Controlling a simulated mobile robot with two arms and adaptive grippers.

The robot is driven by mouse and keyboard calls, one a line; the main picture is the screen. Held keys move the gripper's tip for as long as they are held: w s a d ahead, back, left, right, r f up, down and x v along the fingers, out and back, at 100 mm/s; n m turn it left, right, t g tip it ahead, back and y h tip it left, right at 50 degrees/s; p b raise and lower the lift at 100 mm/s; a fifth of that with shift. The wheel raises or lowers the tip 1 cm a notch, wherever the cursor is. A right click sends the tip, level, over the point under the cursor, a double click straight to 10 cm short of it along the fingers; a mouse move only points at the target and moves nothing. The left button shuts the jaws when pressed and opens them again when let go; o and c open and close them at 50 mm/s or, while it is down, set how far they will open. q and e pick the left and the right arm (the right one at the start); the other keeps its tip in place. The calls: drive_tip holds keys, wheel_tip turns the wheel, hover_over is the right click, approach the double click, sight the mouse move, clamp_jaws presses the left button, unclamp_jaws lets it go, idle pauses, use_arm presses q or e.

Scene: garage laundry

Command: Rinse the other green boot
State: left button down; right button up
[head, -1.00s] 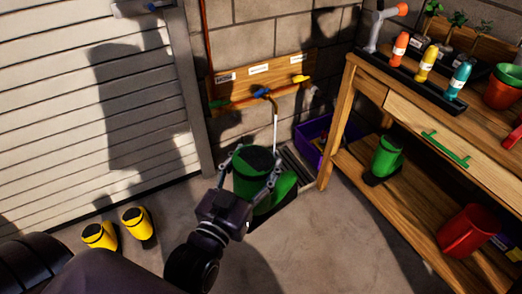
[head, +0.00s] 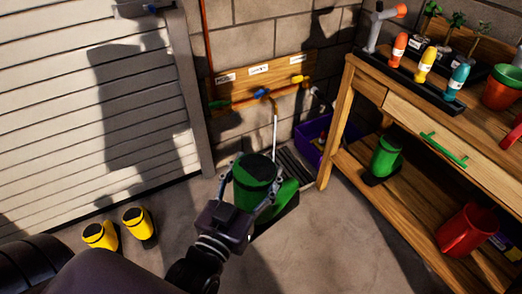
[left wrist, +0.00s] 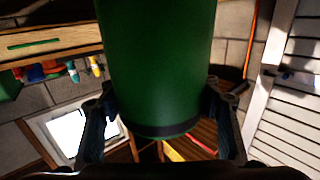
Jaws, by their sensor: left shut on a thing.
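A green boot (head: 285,197) with a dark top band is held upright by my left gripper (head: 250,188). The gripper's fingers are shut around the boot's shaft, which also shows large in the left wrist view (left wrist: 160,60). A brass spout (head: 271,101) on the wall board has a thin pale line below it that looks like falling water. The line drops behind the boot, beside a floor grate (head: 297,169); I cannot tell whether it touches the boot. Another green boot (head: 387,155) stands on the workbench's lower shelf. My right gripper is not in view.
Yellow boots (head: 140,221) stand on the floor at left by the shutter door (head: 80,110). A purple crate (head: 313,135) sits against the wall beside the grate. The wooden workbench (head: 375,90) blocks the right side.

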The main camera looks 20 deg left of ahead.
sight(263, 189)
use_arm(q)
drive_tip(key=shift+s+d+r, duration=0.1)
drive_tip(key=shift+s+d, duration=0.25)
drive_tip(key=shift+s, duration=0.2)
drive_tip(key=shift+s+d, duration=0.35)
drive_tip(key=shift+s, duration=0.2)
drive_tip(key=shift+s+d, duration=0.65)
drive_tip(key=shift+s, duration=0.35)
drive_tip(key=shift+s+d+p, duration=0.2)
drive_tip(key=shift+s+p, duration=0.05)
drive_tip(key=shift+p, duration=0.05)
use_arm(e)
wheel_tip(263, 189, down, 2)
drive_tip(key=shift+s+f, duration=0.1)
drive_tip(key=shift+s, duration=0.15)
use_arm(q)
drive_tip(key=shift+r, duration=0.1)
